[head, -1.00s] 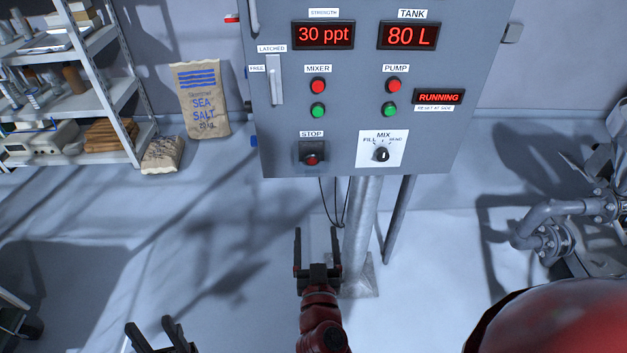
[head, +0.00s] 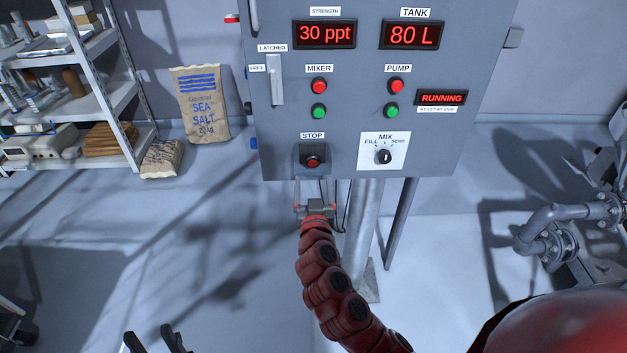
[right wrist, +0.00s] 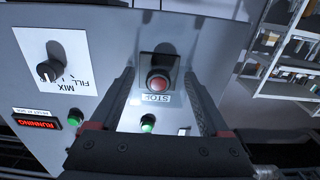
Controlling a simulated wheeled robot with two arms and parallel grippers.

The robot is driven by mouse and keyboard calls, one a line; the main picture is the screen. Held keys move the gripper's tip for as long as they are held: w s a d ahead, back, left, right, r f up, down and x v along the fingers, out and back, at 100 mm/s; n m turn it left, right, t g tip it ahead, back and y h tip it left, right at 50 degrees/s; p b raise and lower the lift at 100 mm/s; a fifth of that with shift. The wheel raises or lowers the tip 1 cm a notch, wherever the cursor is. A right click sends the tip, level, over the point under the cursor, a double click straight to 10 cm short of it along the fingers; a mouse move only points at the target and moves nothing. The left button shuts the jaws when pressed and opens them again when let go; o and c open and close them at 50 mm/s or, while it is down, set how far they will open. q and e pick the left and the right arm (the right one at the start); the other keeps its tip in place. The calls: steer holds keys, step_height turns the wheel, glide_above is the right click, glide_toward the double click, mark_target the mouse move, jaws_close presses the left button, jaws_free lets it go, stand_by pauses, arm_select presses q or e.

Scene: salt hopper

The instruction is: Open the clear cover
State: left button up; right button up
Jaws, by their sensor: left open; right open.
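The STOP button (head: 313,162) is red and sits in a dark square housing (head: 313,149) low on the grey panel. A clear cover is hard to make out over it; I cannot tell its edges or whether it is shut. In the right wrist view the red button (right wrist: 157,84) shows upside down between my fingers. My right gripper (head: 311,186) is open and empty, just below the housing in the head view; its fingers also frame the button in the right wrist view (right wrist: 159,76). My left gripper (head: 155,339) is open and empty, low at the left.
The panel (head: 450,140) also holds the MIX selector (head: 383,157), mixer and pump buttons, red displays and a latch handle (head: 276,80). A post (head: 366,225) stands below. A shelf (head: 110,100) and salt bag (head: 201,103) are left, pipes (head: 550,220) right.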

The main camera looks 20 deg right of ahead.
steer(key=shift+w+d, duration=0.1)
steer(key=shift+w, duration=0.2)
jaws_close()
stand_by(1.3)
